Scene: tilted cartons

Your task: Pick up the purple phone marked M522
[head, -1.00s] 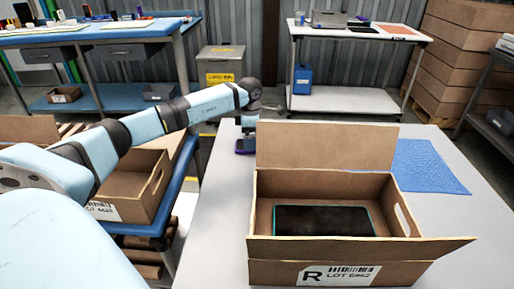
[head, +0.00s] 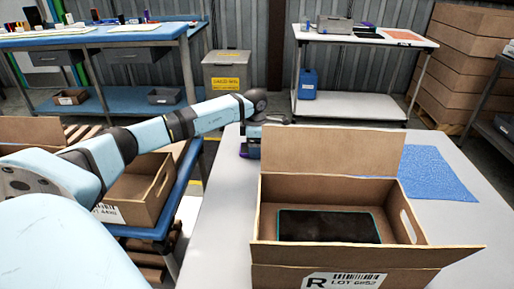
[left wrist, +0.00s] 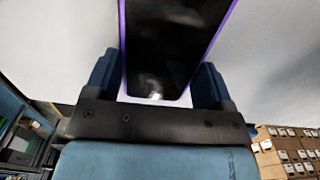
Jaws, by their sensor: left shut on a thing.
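A dark-screened phone with a purple edge (left wrist: 168,45) lies between the two blue fingers of my left gripper (left wrist: 155,80) in the left wrist view. The left gripper is shut on it. In the head view my left gripper (head: 254,142) is at the left of the open carton's raised flap, over the grey table, with a bit of purple (head: 250,155) at its tips. I cannot make out the marking M522. My right gripper is not in view.
An open carton marked R (head: 411,259) stands on the grey table (head: 215,235) and holds a dark tablet with a teal edge (head: 328,226). A blue mat (head: 440,178) lies behind it at right. Another carton (head: 155,202) sits on a blue bench at left.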

